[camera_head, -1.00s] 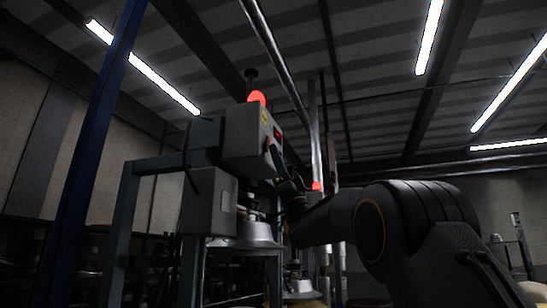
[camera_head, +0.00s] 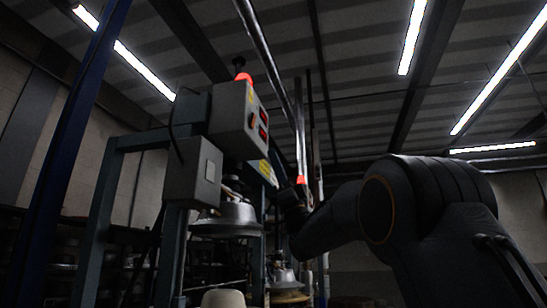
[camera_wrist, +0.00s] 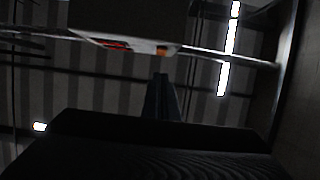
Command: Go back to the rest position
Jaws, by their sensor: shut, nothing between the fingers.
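The hat press shows in the head view, with a grey control box (camera_head: 238,120) on top carrying a red lamp (camera_head: 243,77) and red displays. Its metal press head (camera_head: 229,217) hangs below the box. A pale rounded hat form (camera_head: 223,298) shows at the bottom edge. My arm reaches from the lower right toward the press; its far end is small and dark there, beside the press. In the wrist view my gripper (camera_wrist: 161,78) is a narrow dark shape with its fingers together and nothing held. The control box (camera_wrist: 125,22) appears above it.
A second press head (camera_head: 284,276) stands farther back, right of the first. A blue post (camera_head: 70,150) rises at the left, and a green-grey frame (camera_head: 108,205) stands around the press. Dark shelves line the left wall.

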